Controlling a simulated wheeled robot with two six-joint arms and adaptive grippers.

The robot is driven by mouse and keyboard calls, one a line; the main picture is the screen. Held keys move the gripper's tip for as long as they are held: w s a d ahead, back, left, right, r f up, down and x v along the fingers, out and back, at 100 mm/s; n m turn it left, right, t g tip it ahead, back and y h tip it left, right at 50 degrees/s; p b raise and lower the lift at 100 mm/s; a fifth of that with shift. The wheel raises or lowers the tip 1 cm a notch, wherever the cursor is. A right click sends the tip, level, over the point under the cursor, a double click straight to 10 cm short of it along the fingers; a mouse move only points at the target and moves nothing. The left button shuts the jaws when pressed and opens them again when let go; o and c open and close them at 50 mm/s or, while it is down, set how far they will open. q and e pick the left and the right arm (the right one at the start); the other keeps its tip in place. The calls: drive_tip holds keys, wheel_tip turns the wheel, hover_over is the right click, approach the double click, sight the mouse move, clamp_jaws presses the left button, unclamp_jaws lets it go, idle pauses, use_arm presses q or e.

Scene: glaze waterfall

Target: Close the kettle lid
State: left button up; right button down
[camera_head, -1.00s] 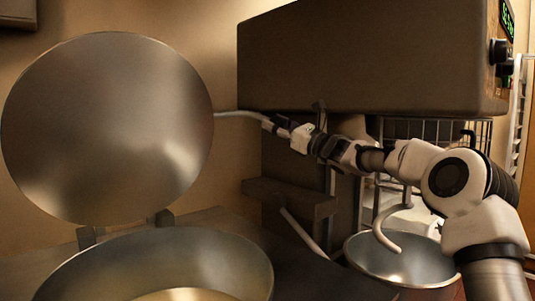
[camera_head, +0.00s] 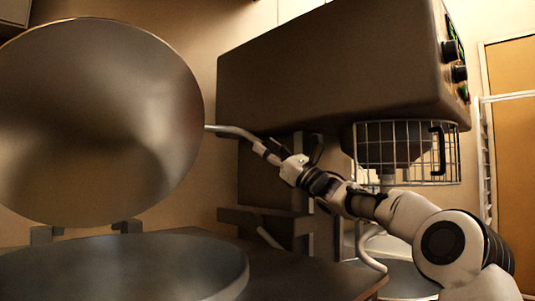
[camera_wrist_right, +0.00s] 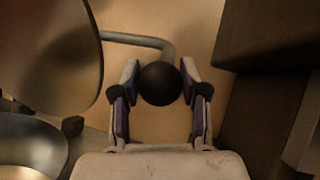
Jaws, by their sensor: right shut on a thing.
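The kettle lid (camera_head: 100,115), a large round metal disc, stands upright and open above the kettle (camera_head: 120,270), joined at hinge blocks along the kettle's back rim. The lid's bent bar handle (camera_head: 228,131) sticks out to the right. My right gripper (camera_head: 266,151) is at the handle's outer end. In the right wrist view, a black ball knob (camera_wrist_right: 160,83) on the handle sits between the two fingers of my right gripper (camera_wrist_right: 160,75), which is shut on it. The lid (camera_wrist_right: 60,55) and kettle rim (camera_wrist_right: 35,140) show at left there. My left gripper is not in view.
A large mixer (camera_head: 340,75) with a wire guard (camera_head: 405,155) stands close to the right of the lid, behind my right arm. A metal bowl (camera_head: 400,280) is below it, partly hidden by my arm. A door (camera_head: 510,130) is at far right.

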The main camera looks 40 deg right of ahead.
drive_tip(key=c, duration=0.9)
unclamp_jaws()
drive_tip(key=o, duration=0.3)
drive_tip(key=shift+w+a+f, duration=0.1)
drive_tip(key=shift+w, duration=0.05)
drive_tip(key=v, duration=0.6)
drive_tip(key=shift+s+d, duration=0.25)
drive_tip(key=shift+s, duration=0.1)
drive_tip(key=shift+s+f, duration=0.3)
drive_tip(key=shift+f, duration=0.1)
